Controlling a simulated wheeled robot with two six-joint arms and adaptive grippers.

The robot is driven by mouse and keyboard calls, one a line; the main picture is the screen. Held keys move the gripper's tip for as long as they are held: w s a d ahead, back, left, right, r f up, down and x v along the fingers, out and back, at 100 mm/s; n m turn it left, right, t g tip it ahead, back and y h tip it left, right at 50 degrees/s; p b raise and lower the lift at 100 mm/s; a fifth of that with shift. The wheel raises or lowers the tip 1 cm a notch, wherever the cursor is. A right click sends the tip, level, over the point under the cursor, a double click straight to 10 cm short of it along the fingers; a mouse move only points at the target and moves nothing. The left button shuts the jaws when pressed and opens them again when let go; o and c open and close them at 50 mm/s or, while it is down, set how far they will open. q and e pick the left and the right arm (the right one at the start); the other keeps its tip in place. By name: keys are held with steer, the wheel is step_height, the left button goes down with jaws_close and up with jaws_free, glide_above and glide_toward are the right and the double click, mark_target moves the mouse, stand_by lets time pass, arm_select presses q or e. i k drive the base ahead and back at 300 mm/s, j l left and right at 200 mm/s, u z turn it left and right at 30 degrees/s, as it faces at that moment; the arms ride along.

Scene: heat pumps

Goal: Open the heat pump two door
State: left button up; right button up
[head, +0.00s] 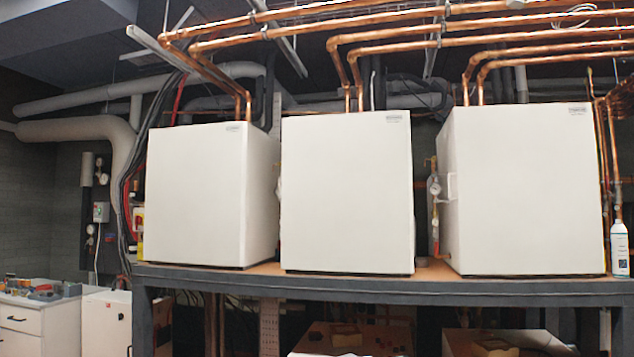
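Three white box-shaped heat pumps stand in a row on a raised shelf in the head view: a left one (198,197), a middle one (346,193) and a right one (523,190). Their front faces are plain, each with a small label near the top right corner. All the fronts look closed, with no gap showing. I cannot read which one is number two. Neither of my grippers is in view.
The dark shelf edge (390,290) runs below the units. Copper pipes (400,35) cross overhead and drop behind them. A white bottle (619,248) stands at the right end. A white cabinet (38,325) with tools is at lower left. Boxes lie under the shelf.

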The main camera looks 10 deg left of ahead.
mark_target(346, 201)
steer(key=i+j+z, duration=0.15)
steer(key=i+j, duration=0.5)
steer(key=i+j+z, duration=0.15)
steer(key=i+j, duration=0.45)
steer(key=j, duration=0.1)
